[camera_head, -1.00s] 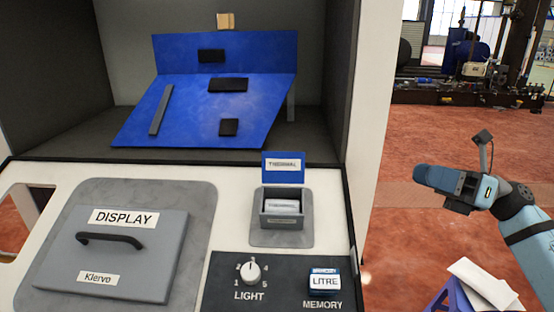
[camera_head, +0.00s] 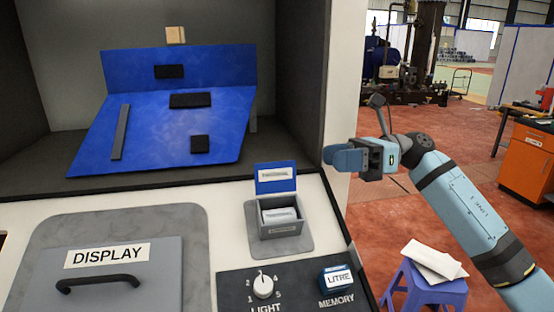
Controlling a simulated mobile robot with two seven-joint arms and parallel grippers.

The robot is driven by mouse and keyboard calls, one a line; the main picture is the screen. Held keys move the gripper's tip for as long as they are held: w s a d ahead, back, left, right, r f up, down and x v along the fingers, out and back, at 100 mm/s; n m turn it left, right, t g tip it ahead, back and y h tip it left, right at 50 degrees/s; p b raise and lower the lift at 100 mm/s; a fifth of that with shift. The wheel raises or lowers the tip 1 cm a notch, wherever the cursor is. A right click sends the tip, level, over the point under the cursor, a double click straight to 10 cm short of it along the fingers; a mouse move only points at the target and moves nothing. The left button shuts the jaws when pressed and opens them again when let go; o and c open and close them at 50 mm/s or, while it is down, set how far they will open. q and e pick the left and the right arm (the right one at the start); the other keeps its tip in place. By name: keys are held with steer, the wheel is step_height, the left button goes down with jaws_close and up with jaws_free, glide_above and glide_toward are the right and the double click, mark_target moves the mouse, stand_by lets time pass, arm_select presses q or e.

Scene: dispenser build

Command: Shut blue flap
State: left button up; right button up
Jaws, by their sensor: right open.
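The blue flap (camera_head: 275,178) is a small upright lid with a white label, at the back edge of a small grey box (camera_head: 281,222). The flap stands raised, so the box is open. A white labelled block or card (camera_head: 280,215) shows inside the box. My right gripper (camera_head: 338,158) is to the right of the flap and a little higher in the picture, past the right side of the cabinet. It points left and holds nothing that I can see. Its fingers look close together from this side. My left gripper is not in view.
A blue sloped panel (camera_head: 220,125) with dark pads stands in the recess behind. A grey DISPLAY lid (camera_head: 130,290) with a handle, a LIGHT knob (camera_head: 263,285) and a MEMORY button (camera_head: 337,279) are in front. A blue stool (camera_head: 428,287) with white sheets stands at right.

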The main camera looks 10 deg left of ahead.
mark_target(281, 163)
steer(key=p+x, duration=0.2)
steer(key=x, duration=0.8)
steer(key=shift+r+p, duration=0.1)
steer(key=shift+p, duration=0.25)
steer(key=shift+s+a, duration=0.25)
steer(key=shift+a, duration=0.4)
